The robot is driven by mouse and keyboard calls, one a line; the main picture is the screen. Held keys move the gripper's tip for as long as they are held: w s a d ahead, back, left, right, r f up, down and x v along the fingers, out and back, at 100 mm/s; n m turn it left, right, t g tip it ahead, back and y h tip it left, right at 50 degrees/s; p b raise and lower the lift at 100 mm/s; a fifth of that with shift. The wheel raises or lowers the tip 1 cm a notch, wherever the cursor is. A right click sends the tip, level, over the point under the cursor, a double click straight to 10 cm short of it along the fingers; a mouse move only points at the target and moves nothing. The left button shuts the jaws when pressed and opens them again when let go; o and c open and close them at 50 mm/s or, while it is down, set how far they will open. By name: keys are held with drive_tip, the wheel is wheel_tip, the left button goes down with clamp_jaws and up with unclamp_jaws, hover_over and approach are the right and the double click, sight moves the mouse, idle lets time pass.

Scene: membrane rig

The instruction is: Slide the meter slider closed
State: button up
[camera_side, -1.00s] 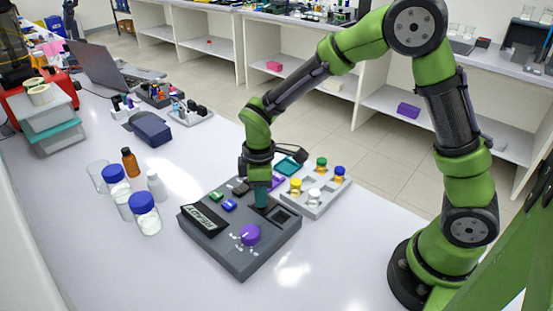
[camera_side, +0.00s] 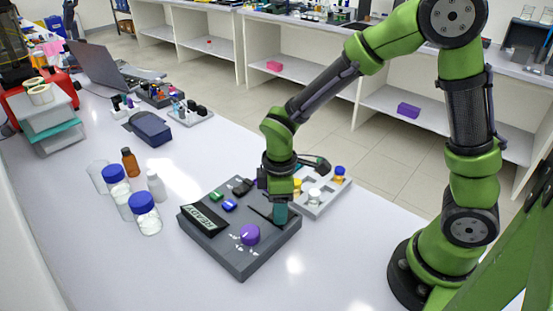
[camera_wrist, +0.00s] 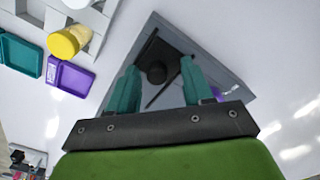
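The grey meter (camera_side: 225,250) lies flat on the white bench, with a purple dial (camera_side: 249,234) and a "READY" display (camera_side: 203,219). My gripper (camera_side: 280,215) points down at the meter's right-hand corner. In the wrist view, my gripper's teal fingers (camera_wrist: 160,82) are spread apart. No finger contact with the knob is visible. The gripper hides the slider's end and the square recess there in the side view.
A grey tray (camera_side: 322,204) with coloured-cap vials stands close behind my gripper. Purple (camera_wrist: 70,78) and teal (camera_wrist: 20,57) dishes lie near it. Blue-capped bottles (camera_side: 145,214) stand left of the meter. The bench in front of the meter is clear.

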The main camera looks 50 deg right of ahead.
sight(293, 216)
drive_tip(key=shift+r, duration=0.1)
wheel_tip(293, 216, up, 17)
idle(0.5)
drive_tip(key=s+d+r+m+t+y, duration=0.2)
drive_tip(key=s+d+m+t, duration=0.4)
drive_tip(key=s+m, duration=0.3)
drive_tip(key=shift+s+m+t, duration=0.2)
drive_tip(key=shift+m+t, duration=0.4)
drive_tip(key=shift+m, duration=1.4)
